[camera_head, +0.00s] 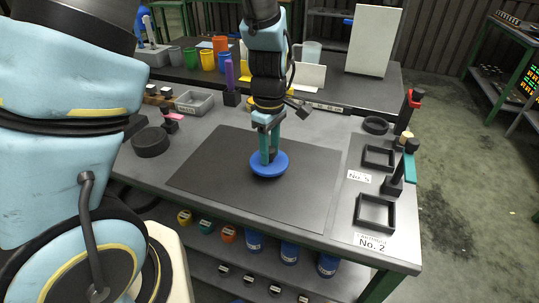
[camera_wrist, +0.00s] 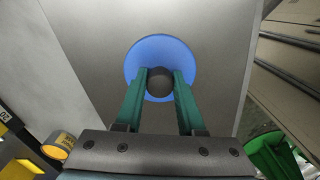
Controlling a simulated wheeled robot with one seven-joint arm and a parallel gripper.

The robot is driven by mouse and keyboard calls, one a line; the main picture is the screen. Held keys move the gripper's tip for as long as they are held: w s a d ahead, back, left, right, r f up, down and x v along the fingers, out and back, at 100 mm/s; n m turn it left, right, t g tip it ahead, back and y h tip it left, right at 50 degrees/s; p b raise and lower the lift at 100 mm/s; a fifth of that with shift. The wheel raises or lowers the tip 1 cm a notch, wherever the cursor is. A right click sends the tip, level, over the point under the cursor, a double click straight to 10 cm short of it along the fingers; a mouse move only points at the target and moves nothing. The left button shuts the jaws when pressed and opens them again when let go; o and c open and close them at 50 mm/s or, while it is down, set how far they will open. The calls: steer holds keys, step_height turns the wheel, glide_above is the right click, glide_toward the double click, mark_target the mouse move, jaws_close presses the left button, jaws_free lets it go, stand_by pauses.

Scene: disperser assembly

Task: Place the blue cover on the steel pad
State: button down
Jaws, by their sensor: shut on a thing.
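The blue cover (camera_head: 274,168) is a round blue disc, and it also shows in the wrist view (camera_wrist: 136,68) with a dark round knob on top. My gripper (camera_head: 269,158) points down with its two green fingers shut on the knob; in the wrist view the fingertips (camera_wrist: 160,76) sit on either side of it. The cover looks level and is over the dark grey flat pad (camera_head: 215,178), near its middle; I take this to be the steel pad. I cannot tell whether the cover touches the pad. The pad is otherwise bare.
A black round part (camera_head: 150,142) and a clear tray (camera_head: 195,103) lie left of the pad. Black square frames (camera_head: 376,228) and upright tools line the right edge. Coloured cups (camera_head: 207,60) and a white panel (camera_head: 373,42) stand on the back table.

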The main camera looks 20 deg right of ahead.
steer(key=shift+f, duration=1.05)
steer(key=shift+f, duration=0.1)
steer(key=c, duration=0.5)
jaws_free()
step_height(320, 180, up, 12)
steer(key=shift+a+r+b, duration=0.1)
steer(key=shift+b, duration=0.65)
steer(key=w+a+m, duration=0.1)
steer(key=a+m, duration=0.1)
steer(key=a, duration=0.7)
steer(key=w+a+f+m+t, duration=0.1)
steer(key=a+m, duration=0.2)
steer(key=a, duration=0.6)
steer(key=w+a+m, duration=0.1)
steer(key=a+m, duration=0.1)
steer(key=a, duration=0.7)
steer(key=shift+w+a+f+m+t, duration=0.2)
steer(key=shift+f+m+t, duration=0.1)
steer(key=shift+f+t, duration=0.1)
